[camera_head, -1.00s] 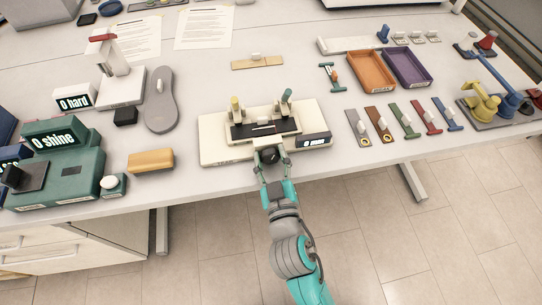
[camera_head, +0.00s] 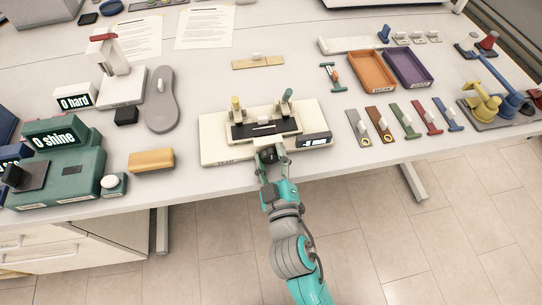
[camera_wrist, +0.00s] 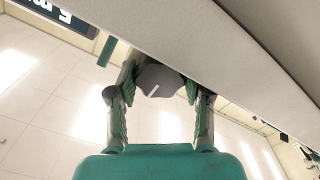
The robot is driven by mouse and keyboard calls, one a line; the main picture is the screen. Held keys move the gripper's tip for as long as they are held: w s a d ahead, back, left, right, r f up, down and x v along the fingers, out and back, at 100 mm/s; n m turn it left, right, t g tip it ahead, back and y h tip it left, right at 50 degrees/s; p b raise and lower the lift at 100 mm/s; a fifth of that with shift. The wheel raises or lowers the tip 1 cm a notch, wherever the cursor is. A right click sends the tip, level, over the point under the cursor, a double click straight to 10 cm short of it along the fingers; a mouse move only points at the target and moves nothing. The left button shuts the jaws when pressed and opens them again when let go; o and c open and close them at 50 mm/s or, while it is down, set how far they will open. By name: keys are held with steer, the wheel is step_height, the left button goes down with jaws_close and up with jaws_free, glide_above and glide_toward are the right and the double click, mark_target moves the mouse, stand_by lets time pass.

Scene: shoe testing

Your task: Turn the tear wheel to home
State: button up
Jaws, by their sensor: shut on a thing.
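The tear tester is a cream block (camera_head: 213,139) at the table's front edge, with a black bed, a yellow-topped post and a green-topped post. Its small dark display (camera_head: 315,140) is at the front right; the reading is too small to make out. The tear wheel (camera_head: 269,155) is a dark knob on the front face. My gripper (camera_head: 271,160) is shut on the wheel from the front. In the wrist view the wheel (camera_wrist: 158,80) is a dark grey knob with a white mark, between the two fingers. The mark is tilted to the right of upright.
Left of the tester are a tan block (camera_head: 151,160), a grey sole (camera_head: 160,100) and a green "0 shine" device (camera_head: 62,165). Right of it lie several coloured strips (camera_head: 405,120). An orange tray (camera_head: 371,72) and a purple tray (camera_head: 407,68) sit behind.

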steer(key=o, duration=1.2)
steer(key=shift+c, duration=0.2)
steer(key=v, duration=1.2)
